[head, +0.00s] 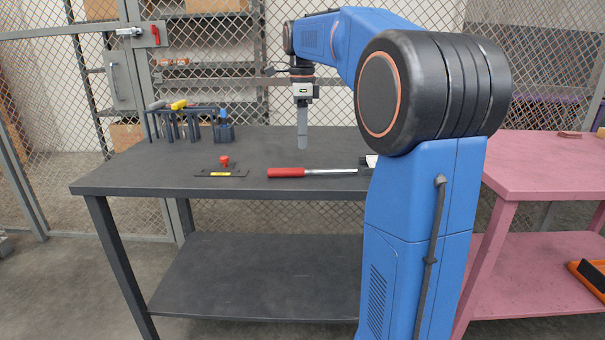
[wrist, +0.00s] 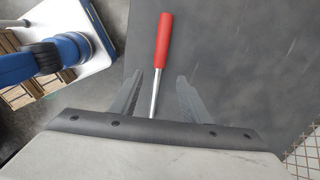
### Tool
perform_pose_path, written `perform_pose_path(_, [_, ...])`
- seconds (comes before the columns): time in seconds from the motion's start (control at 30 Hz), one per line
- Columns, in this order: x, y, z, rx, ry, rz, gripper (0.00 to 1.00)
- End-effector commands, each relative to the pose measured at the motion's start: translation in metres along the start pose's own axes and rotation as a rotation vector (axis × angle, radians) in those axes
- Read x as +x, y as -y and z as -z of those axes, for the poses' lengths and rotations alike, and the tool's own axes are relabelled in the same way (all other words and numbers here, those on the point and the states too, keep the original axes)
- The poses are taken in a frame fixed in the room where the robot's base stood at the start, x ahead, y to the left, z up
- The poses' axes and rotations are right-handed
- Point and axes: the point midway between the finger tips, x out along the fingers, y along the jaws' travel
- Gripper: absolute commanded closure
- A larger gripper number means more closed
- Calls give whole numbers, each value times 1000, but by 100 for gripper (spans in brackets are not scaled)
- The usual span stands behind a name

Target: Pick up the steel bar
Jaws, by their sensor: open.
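The steel bar has a red handle (head: 287,172) and a bright shaft (head: 330,171). It lies flat on the dark workbench (head: 135,184) near its front edge. My gripper (head: 302,146) points down above the bench and shows above the bar in the head view. In the wrist view my gripper (wrist: 168,76) is open and empty, with the shaft (wrist: 154,95) appearing between its two fingers. The red handle (wrist: 164,40) extends beyond the fingertips there. The lower part of the bar is hidden by the gripper body. The height gap cannot be judged exactly.
A black plate with a yellow label (head: 221,174) and a small red part (head: 225,160) lie left of the bar. A rack of tools (head: 180,123) stands at the back left. A pink bench (head: 540,165) is on the right. The bench middle is mostly clear.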

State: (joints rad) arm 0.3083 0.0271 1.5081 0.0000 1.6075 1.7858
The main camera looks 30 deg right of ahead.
Motion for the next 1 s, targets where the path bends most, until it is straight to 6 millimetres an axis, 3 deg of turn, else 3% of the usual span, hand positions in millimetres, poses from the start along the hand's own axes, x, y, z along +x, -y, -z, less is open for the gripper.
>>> perform_pose_path(0.2, [32,0,0,-1,0,0,57])
perform_pose_path(0.47, [48,-1,0,-1,0,1,57])
perform_pose_path(0.73, [83,-2,1,-1,0,0,57])
perform_pose_path(1.0, [94,-2,0,0,1,3,57])
